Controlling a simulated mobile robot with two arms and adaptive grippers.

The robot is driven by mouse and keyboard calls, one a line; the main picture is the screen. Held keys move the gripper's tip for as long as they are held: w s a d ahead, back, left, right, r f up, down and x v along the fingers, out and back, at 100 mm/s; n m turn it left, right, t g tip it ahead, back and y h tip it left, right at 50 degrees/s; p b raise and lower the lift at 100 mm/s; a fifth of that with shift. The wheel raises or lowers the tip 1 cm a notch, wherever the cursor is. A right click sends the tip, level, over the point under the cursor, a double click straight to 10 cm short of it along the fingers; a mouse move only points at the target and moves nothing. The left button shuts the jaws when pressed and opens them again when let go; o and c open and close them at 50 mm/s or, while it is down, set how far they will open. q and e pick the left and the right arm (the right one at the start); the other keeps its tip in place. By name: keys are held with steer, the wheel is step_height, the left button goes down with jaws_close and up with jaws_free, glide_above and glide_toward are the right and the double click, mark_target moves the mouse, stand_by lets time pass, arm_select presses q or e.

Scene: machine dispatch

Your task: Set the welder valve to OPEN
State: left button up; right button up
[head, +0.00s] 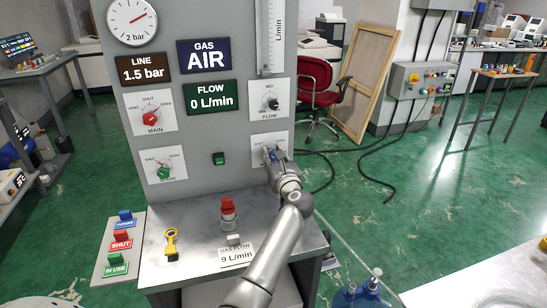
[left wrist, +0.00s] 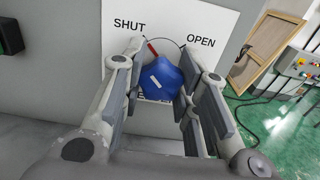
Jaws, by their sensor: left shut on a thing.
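The welder valve is a blue knob (left wrist: 163,78) on a white plate (left wrist: 225,22) marked SHUT at left and OPEN at right; its lower label is mostly hidden. A red pointer (left wrist: 152,47) above the knob tilts up-left, nearer SHUT than OPEN. My left gripper (head: 270,155) is at this plate at the panel's lower right in the head view. In the left wrist view its fingers (left wrist: 160,95) are shut on the blue knob, one on each side. My right gripper is not in view.
The grey panel (head: 215,135) also carries a red MAIN knob (head: 151,116), a green knob (head: 163,173) and a FLOW knob (head: 271,102). On the shelf below are a yellow tool (head: 171,243), a red-topped object (head: 228,208) and a GAS FLOW card (head: 236,254).

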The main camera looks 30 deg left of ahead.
arm_select(q)
steer(key=shift+c, duration=0.5)
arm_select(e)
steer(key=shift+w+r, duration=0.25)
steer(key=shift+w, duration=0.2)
arm_select(q)
steer(key=m+p, duration=0.3)
steer(key=m, duration=0.1)
steer(key=shift+r+m+p, duration=0.15)
steer(key=shift+m+p, duration=0.15)
steer(key=shift+p, duration=0.05)
steer(key=m+p, duration=0.3)
steer(key=m, duration=0.1)
steer(key=shift+m, duration=0.3)
steer(key=m+p, duration=0.3)
steer(key=m, duration=0.1)
steer(key=m+p, duration=0.2)
steer(key=m, duration=0.2)
steer(key=shift+m, duration=0.3)
steer(key=shift+c, duration=0.2)
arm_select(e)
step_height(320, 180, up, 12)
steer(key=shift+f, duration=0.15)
arm_select(q)
steer(key=shift+p, duration=0.3)
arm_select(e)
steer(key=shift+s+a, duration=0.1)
arm_select(q)
steer(key=shift+s, duration=0.1)
